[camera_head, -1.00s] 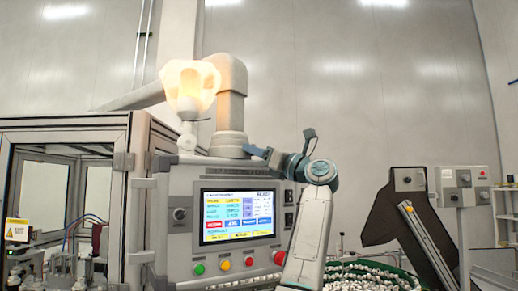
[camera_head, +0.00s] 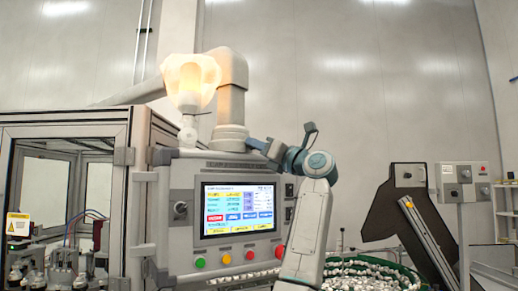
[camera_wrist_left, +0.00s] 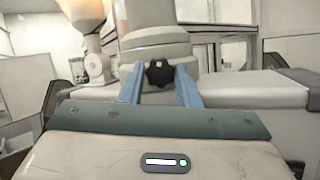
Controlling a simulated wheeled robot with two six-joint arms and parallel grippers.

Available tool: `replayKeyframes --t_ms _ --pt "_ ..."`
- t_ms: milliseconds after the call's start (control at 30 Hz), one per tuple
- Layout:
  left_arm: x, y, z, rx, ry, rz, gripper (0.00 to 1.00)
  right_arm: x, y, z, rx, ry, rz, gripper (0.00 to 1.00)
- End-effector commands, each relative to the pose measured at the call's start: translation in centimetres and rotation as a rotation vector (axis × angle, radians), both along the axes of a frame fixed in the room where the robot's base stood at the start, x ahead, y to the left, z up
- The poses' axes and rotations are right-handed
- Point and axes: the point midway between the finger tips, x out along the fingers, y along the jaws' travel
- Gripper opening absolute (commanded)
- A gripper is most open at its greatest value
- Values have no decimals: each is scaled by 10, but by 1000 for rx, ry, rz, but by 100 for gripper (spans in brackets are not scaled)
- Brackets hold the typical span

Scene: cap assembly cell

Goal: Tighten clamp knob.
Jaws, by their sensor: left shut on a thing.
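The clamp knob is small, black and lobed (camera_wrist_left: 159,74). In the left wrist view it sits in front of a pale round collar (camera_wrist_left: 153,50). My left gripper (camera_wrist_left: 160,82) has its two blue fingers on either side of the knob and is shut on it. In the head view the left gripper (camera_head: 256,144) reaches leftward to the base of a pale column (camera_head: 231,138) above the control panel. The knob cannot be made out there. My right gripper is not in view.
A control panel with a lit screen (camera_head: 238,209) and coloured buttons is below the gripper. A glowing hopper (camera_head: 190,82) hangs beside the column. A framed glass enclosure (camera_head: 66,130) stands left, a bowl of small white parts (camera_head: 365,272) lower right. Open air lies above the arm.

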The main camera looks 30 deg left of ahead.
Motion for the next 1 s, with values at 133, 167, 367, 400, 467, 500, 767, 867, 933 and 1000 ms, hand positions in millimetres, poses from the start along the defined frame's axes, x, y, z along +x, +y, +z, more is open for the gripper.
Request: replayKeyframes --t_ms 133,167,367,400,467,500,767,867,933,1000 --pt "0 0 1 1 1 0 7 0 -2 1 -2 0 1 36" --pt "0 0 1 1 1 0 7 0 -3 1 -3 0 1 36" --pt "0 0 0 1 0 0 52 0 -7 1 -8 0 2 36" --pt "0 0 0 1 0 0 52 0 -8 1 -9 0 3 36" --pt "0 0 0 1 0 0 52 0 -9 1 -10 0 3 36" --pt "0 0 0 1 0 0 52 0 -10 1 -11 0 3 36" --pt "-1 -20 -11 1 0 -2 52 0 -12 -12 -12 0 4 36" --pt "-3 -39 -20 0 0 -3 52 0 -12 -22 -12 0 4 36" --pt "-4 -53 -25 1 0 -5 52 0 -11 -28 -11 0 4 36" --pt "-6 -65 -30 1 0 -2 52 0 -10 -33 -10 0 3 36"
